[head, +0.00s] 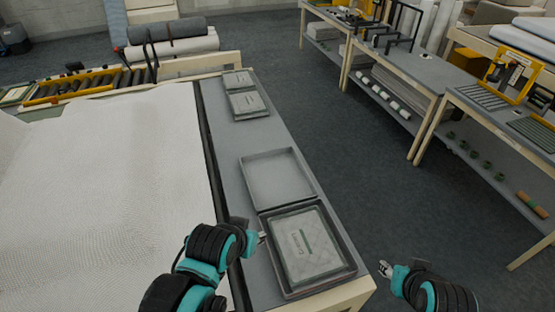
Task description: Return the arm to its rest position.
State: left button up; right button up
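My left arm comes in from the bottom. Its gripper (262,237) is at the left edge of an open grey box (352,262); I cannot tell whether it touches the box. My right gripper (385,268) is to the right of the table's end, over the floor and apart from the box. Both grippers are small here, and I cannot make out whether their fingers are open or shut. No held object shows at either one. A flat labelled package (303,247) lies inside the box.
The box's lid (280,178) lies open behind it. Closed boxes (247,104) sit farther back on the grey table strip (228,150). White wadding (100,190) covers the left. Worktables (420,75) stand at the right, across clear floor (350,170).

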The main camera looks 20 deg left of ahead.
notch_tip(320, 180, down, 17)
jog(key=b, duration=1.6)
jog(key=shift+r, duration=0.2)
